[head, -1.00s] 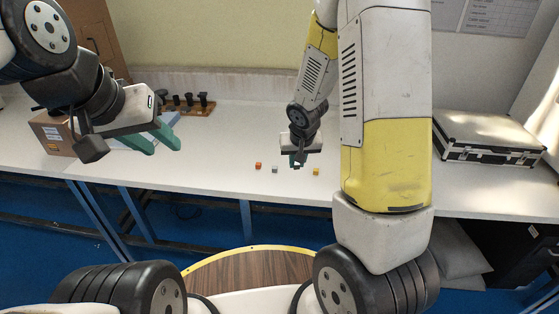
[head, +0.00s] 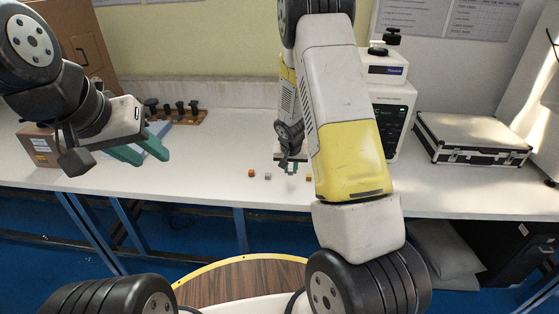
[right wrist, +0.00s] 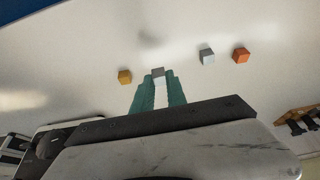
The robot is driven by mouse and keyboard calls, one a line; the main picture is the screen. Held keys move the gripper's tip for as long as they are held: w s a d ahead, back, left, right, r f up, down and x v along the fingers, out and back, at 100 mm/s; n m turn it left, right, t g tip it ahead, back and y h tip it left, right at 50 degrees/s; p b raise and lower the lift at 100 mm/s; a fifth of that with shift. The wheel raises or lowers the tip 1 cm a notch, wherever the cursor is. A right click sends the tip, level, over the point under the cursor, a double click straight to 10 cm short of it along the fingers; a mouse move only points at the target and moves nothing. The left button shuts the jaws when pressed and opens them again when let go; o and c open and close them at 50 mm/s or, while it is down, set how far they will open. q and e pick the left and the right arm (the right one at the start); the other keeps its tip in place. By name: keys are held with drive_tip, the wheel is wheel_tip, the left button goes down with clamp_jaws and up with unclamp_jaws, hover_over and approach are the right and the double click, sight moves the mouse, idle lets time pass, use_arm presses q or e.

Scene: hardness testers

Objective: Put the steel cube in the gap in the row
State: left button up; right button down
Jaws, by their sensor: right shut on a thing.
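A small grey steel cube (right wrist: 158,73) is between the fingertips of my right gripper (right wrist: 158,77), which is shut on it. In the head view my right gripper (head: 291,168) points down over the bench, and the cube in it is too small to make out. The row has an orange cube (head: 251,173), a light grey cube (head: 268,176) and a yellow cube (head: 308,177), with a gap between light grey and yellow. The held cube appears over this gap; its height above the bench is unclear. My left gripper (head: 152,157) is open and empty at the left.
A tester (head: 393,115) stands behind my right arm, partly hidden. A black-edged silver case (head: 470,138) lies at the right. A wooden rack (head: 190,118) with dark pieces and a cardboard box (head: 42,147) are at the left. The bench (head: 215,165) around the cubes is clear.

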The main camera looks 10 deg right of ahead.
sight(288, 180)
drive_tip(key=shift+w+a+f, duration=0.1)
drive_tip(key=shift+w, duration=0.85)
drive_tip(key=shift+w+f, duration=0.1)
drive_tip(key=shift+f, duration=1.6)
drive_tip(key=shift+f, duration=0.15)
drive_tip(key=c, duration=1.3)
unclamp_jaws()
drive_tip(key=shift+c, duration=0.2)
drive_tip(key=s+a+r+y, duration=0.1)
drive_tip(key=s+r, duration=0.6)
drive_tip(key=r, duration=0.6)
drive_tip(key=s+r, duration=0.7)
drive_tip(key=r, duration=0.7)
drive_tip(key=s+a+r+n+t+y, duration=0.1)
drive_tip(key=s+r, duration=0.3)
drive_tip(key=s, duration=0.5)
drive_tip(key=s+a+r+n+y, duration=0.1)
drive_tip(key=s+a+r+n, duration=0.1)
drive_tip(key=s+r, duration=0.3)
drive_tip(key=s, duration=0.4)
drive_tip(key=shift+s+a+n+t, duration=0.35)
drive_tip(key=shift+n+t, duration=0.05)
